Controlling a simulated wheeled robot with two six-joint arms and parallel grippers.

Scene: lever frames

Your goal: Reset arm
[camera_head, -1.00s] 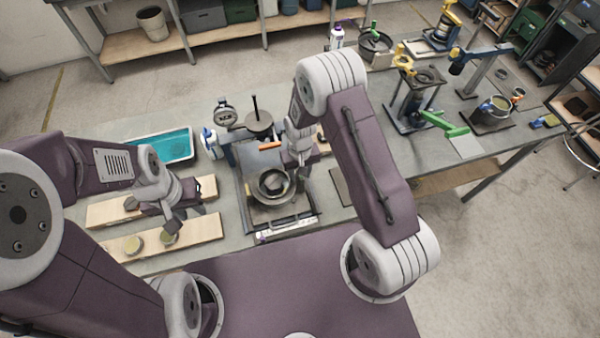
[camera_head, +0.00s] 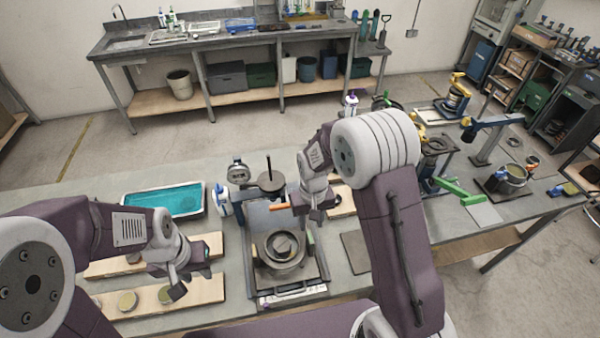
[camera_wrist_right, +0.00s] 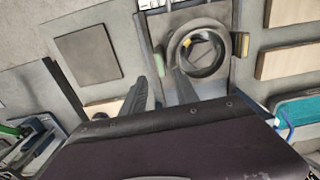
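A lever frame device (camera_head: 262,222) stands mid-table, with a dark round ring (camera_head: 281,262) holding a block in its lower part. An orange handle (camera_head: 281,207) sticks out to the left just beside my right gripper (camera_head: 318,214). In the right wrist view my right gripper (camera_wrist_right: 160,84) shows two dark fingers apart with nothing between them, and the ring (camera_wrist_right: 201,52) lies beyond them. Whether the gripper touches the handle is not clear. My left gripper (camera_head: 189,286) hangs over the wooden boards at the left, fingers apart and empty.
A teal-filled tray (camera_head: 165,203) lies behind the left boards (camera_head: 150,302), which carry small round pieces. A dark flat plate (camera_head: 357,250) lies right of the device. More lever rigs and a green handle (camera_head: 458,192) stand at the right. A long bench (camera_head: 230,45) is at the back.

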